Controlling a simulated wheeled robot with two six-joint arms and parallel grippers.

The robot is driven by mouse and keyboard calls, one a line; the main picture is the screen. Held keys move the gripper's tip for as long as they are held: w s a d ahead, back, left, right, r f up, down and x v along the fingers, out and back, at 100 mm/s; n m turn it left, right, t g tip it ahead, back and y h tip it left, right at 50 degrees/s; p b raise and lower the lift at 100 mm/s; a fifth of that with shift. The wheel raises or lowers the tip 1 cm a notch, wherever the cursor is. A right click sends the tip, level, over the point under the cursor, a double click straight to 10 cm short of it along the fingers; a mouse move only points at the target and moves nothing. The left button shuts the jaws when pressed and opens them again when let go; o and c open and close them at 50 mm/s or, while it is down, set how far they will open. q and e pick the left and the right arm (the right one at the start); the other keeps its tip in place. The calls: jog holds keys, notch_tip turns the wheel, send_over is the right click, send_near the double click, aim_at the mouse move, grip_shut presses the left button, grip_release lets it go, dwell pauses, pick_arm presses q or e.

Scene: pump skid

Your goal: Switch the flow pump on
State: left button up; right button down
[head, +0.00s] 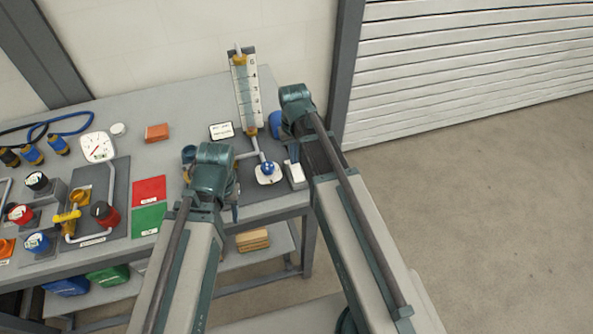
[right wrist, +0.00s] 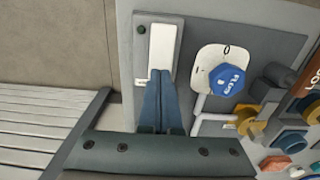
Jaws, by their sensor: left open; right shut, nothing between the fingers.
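A white rocker switch (head: 296,173) sits in a grey housing at the right end of the bench. It shows in the right wrist view as a white paddle (right wrist: 163,46) with a small dark green lamp beside it. My right gripper (head: 292,152) is shut and empty; in the right wrist view its fingertips (right wrist: 160,74) are at the paddle's near end, and I cannot tell whether they touch. A blue knob (head: 266,169) on a white 0/I dial plate is beside the switch, also in the right wrist view (right wrist: 226,79). My left gripper (head: 236,208) is open, mostly hidden by its wrist.
A sight tube with a numbered scale (head: 246,90) stands behind the knob. Left are a round gauge (head: 97,147), red (head: 149,191) and green (head: 149,219) cards, and valve handles. A yellow-brown valve part (right wrist: 250,122) is near the knob. Open floor lies right.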

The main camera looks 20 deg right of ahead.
jog(key=shift+f+b, duration=0.65)
jog(key=shift+f, duration=0.05)
dwell(0.4)
notch_tip(320, 180, up, 7)
jog(key=p, duration=0.7)
jog(key=shift+r, duration=0.1)
jog(key=shift+s+a, duration=0.1)
jog(key=s+a+n+h, duration=0.1)
jog(key=s+a+n, duration=0.2)
jog(key=s+a, duration=0.7)
jog(key=s, duration=0.4)
jog(key=shift+a, duration=0.15)
